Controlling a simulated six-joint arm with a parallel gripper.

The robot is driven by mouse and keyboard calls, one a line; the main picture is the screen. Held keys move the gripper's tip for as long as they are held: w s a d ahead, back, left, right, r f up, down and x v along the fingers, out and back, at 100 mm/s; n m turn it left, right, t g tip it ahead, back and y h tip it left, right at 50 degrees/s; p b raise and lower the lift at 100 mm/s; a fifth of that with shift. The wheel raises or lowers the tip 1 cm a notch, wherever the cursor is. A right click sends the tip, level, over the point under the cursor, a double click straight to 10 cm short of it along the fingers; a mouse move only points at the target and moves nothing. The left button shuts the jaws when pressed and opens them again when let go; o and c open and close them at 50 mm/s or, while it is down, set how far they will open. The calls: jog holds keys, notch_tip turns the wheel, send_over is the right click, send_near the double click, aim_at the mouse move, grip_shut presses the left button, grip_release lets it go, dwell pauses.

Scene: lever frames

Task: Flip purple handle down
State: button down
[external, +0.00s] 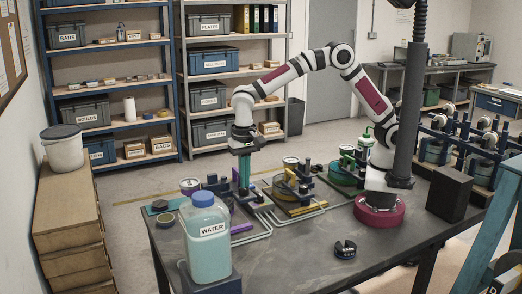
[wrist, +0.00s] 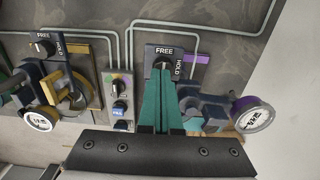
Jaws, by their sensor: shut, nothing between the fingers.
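In the wrist view a purple strip (wrist: 198,58) shows at the right edge of a dark plate (wrist: 163,51) marked FREE and HOLD. My gripper (external: 244,187) points straight down over this fixture. In the wrist view its teal fingers (wrist: 162,72) are together and empty, with the tips over the selector on the plate. Whether they touch it I cannot tell. The fingers hide part of the fixture.
A purple-rimmed gauge (wrist: 253,114) stands right of the fingers. A small switch box (wrist: 120,95) and a yellow-handled fixture (wrist: 70,85) are to the left. The water jug (external: 207,235) stands at the near table edge. Pipes (external: 262,222) run along the table.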

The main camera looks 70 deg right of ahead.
aim_at(245, 193)
notch_tip(245, 193, down, 5)
dwell(0.3)
notch_tip(245, 193, up, 15)
jog(key=shift+f, duration=0.2)
dwell(0.5)
